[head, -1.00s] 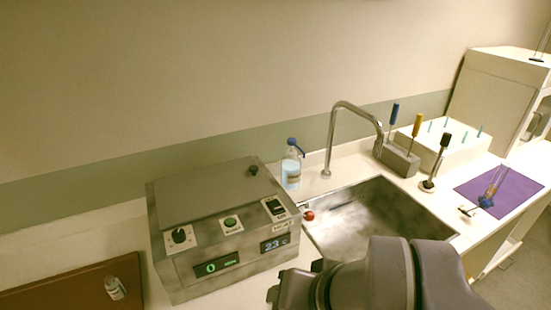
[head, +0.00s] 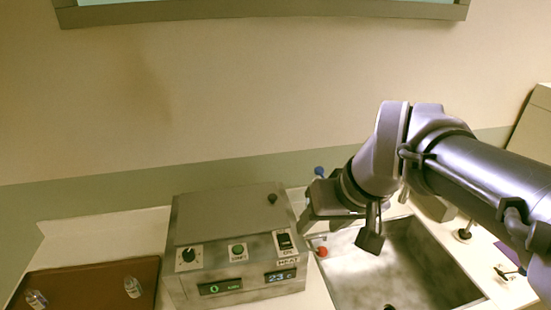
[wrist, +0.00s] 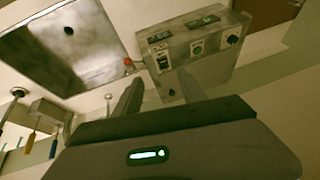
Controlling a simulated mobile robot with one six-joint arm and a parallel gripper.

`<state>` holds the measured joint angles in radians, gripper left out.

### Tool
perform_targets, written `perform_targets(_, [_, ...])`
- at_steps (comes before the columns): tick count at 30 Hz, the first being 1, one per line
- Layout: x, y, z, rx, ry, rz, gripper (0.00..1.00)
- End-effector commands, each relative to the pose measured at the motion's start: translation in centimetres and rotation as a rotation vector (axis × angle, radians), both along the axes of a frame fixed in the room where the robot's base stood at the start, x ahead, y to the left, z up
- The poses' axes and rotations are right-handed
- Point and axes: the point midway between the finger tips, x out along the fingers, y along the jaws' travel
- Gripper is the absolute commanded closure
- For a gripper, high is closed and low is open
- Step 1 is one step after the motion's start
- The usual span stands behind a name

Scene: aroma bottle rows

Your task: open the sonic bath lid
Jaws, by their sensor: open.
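The sonic bath (head: 240,268) is a worn metal box with a dial, buttons and green and blue displays on its front. It also shows upside down in the wrist view (wrist: 222,72). Its flat grey lid (head: 222,212) is shut, with a small black knob (head: 272,199) near the back right corner. My gripper (head: 338,230) is open and empty, just right of the bath at about lid height, over the sink's left side. In the wrist view its two fingers (wrist: 158,92) are spread, apart from the bath. The knob is not visible there.
A metal sink (head: 405,262) lies right of the bath, with a red knob (head: 322,252) between them. A brown tray (head: 85,285) with small vials (head: 132,287) is at left. A blue-capped bottle (head: 319,171) is partly hidden behind my gripper. Space above the lid is clear.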

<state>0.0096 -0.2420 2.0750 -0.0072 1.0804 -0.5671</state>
Motion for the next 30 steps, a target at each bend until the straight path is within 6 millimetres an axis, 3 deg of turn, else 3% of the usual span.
perform_targets(1, [2.3, 0.2, 2.0, -0.018, 0.006, 0.063, 0.51])
perform_targets(5, [9.6, 0.8, 4.4, -0.077, -0.001, 0.303, 0.51])
perform_targets(6, [12.2, 1.0, 4.7, -0.095, -0.006, 0.391, 0.51])
perform_targets(9, [17.8, 1.5, 4.3, -0.131, -0.025, 0.599, 0.51])
perform_targets(12, [21.0, 1.9, 2.9, -0.153, -0.046, 0.738, 0.51])
perform_targets(15, [22.4, 2.1, 1.8, -0.163, -0.059, 0.803, 0.51])
perform_targets(20, [22.9, 2.8, -0.9, -0.164, -0.060, 0.816, 0.51])
perform_targets(30, [24.9, 6.0, -10.0, -0.164, -0.059, 0.814, 0.51])
